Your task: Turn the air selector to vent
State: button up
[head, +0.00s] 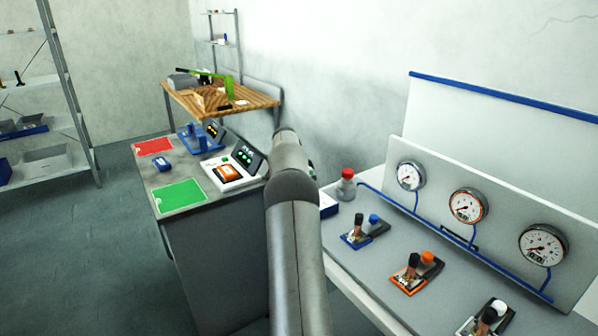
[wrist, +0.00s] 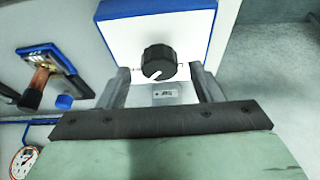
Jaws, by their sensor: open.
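The air selector is a black round knob (wrist: 158,62) on a white panel with blue edges (wrist: 205,35) in the wrist view. A white pointer mark on the knob faces the lower left of the picture. Small marks flank the knob, too small to read; a small label plate (wrist: 165,93) sits below it. My gripper (wrist: 160,70) is open, with one finger on each side of the knob; contact with it cannot be told. In the head view my arm hides the gripper and knob; part of a blue-sided box (head: 328,206) shows beside the arm.
Blue (head: 364,231), orange (head: 416,272) and white-knobbed (head: 490,316) valve units line the right bench below several gauges (head: 467,205). A bench with a green mat (head: 180,194) stands left of my arm.

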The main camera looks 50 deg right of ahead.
jog(key=v, duration=1.6)
jog(key=shift+w+a, duration=0.1)
jog(key=shift+a, duration=0.05)
